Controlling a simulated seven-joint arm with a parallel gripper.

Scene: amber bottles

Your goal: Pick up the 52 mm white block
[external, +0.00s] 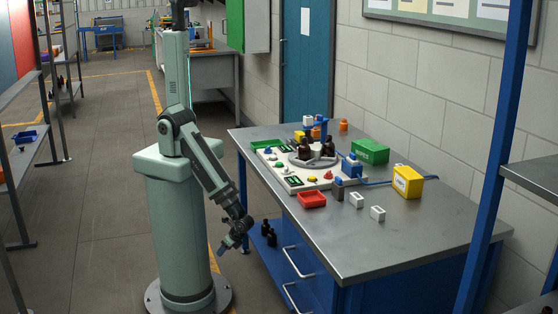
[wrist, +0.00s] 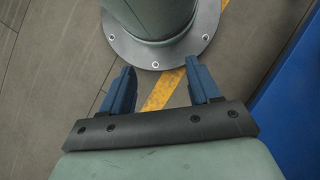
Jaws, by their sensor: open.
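Two small white blocks stand on the grey table (external: 420,235), toward its middle front. One white block (external: 356,199) is farther back, and the other white block (external: 378,213) is nearer and to its right. I cannot tell which is 52 mm. My gripper (external: 222,250) hangs low beside the table's left side, below the tabletop and well away from both blocks. In the wrist view my gripper (wrist: 160,68) has its two blue fingers apart with nothing between them. No block shows in that view.
A yellow bin (external: 407,182), green box (external: 370,151) and red tray (external: 312,199) stand near the blocks. A white board (external: 294,182) holds dark bottles and coloured parts. Dark bottles (external: 269,233) stand below the tabletop. The table's near right is clear.

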